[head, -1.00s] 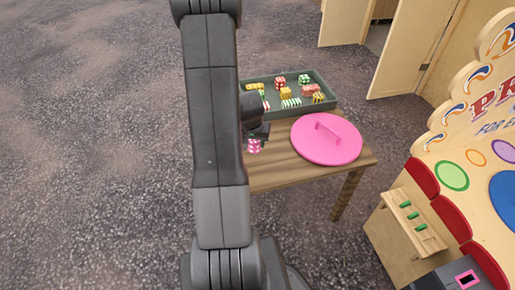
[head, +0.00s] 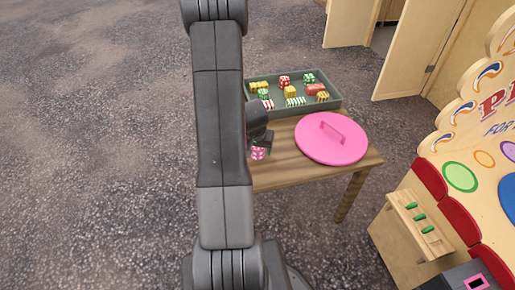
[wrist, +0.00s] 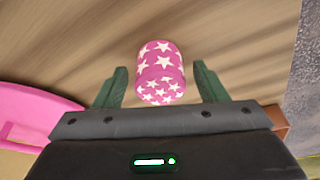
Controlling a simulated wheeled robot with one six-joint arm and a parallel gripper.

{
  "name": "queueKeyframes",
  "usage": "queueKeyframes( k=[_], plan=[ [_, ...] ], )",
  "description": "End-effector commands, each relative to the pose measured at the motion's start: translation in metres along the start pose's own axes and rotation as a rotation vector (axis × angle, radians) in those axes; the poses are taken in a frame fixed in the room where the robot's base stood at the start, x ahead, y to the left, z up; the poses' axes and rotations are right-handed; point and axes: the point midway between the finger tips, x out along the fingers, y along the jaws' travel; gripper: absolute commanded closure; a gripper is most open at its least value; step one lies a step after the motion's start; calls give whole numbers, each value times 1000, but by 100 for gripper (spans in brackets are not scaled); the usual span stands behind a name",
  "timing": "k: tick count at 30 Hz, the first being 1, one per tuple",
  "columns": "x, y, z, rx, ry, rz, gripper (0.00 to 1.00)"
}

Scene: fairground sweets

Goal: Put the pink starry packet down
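The pink packet with white stars (head: 258,154) is at the near left part of the wooden table, partly hidden by my arm in the head view. In the wrist view the packet (wrist: 160,72) appears to stand on the wood. My gripper (wrist: 160,68) is around it, with one green finger on each side. A gap shows between the packet and each finger, so the gripper is open and not holding it. In the head view my gripper (head: 260,149) is mostly hidden behind my arm.
A grey-green tray (head: 334,103) of several patterned sweets packets stands at the back of the wooden table (head: 290,177). A round pink lid with a handle (head: 331,150) lies right of the packet. A prize stall with a small shelf (head: 420,228) stands at the right.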

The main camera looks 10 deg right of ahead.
Motion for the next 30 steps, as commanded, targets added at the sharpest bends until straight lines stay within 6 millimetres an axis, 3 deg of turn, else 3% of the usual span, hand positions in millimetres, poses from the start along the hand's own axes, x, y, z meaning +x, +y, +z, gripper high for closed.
queueKeyframes(
  k=[9,21,30],
  plan=[
    [-6,0,-2,-1,0,0,34],
    [-87,0,-2,0,3,-1,34],
    [-120,0,-1,0,1,-1,34]
  ],
)
